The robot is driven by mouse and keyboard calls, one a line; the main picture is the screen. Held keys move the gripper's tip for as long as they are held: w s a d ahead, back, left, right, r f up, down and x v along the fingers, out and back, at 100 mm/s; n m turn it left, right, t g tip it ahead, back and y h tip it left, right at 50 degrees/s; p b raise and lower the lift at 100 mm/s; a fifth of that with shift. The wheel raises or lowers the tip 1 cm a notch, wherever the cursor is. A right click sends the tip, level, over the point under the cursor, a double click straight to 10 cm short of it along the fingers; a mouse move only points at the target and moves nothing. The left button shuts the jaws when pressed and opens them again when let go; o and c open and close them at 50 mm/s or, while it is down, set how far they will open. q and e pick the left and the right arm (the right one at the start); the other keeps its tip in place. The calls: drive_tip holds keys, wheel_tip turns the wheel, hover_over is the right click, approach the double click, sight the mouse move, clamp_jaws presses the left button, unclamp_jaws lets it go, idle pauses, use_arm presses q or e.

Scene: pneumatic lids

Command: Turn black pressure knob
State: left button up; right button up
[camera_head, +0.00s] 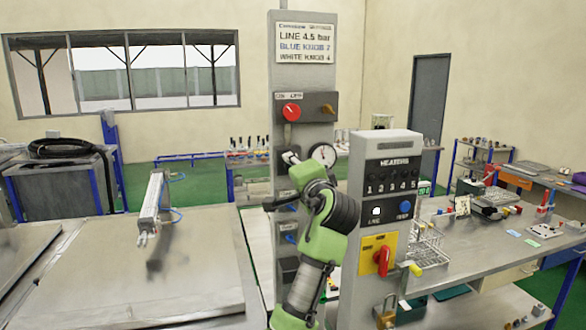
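A tall grey control panel (308,80) stands in the middle of the view, with a sign, a red knob (291,111) and an orange-brown knob (328,108). A round white pressure gauge (324,155) sits lower on it. My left arm, green and dark grey, rises from the bottom centre in front of the panel. A dark and pale shape left of the gauge is my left gripper (290,157) at the panel. The black pressure knob cannot be made out clearly there. The finger opening is too small and covered to judge. My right gripper is out of view.
A shorter grey heater panel (386,160) with a red rotary switch (382,259) stands close on the right. A metal bench (470,245) with racks is beyond it. A large metal table (110,275) carrying a pneumatic cylinder (152,205) is at left.

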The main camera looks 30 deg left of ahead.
use_arm(q)
drive_tip(key=shift+m, duration=0.3)
drive_tip(key=o, duration=1.1)
drive_tip(key=shift+d, duration=0.1)
drive_tip(key=v, duration=1.2)
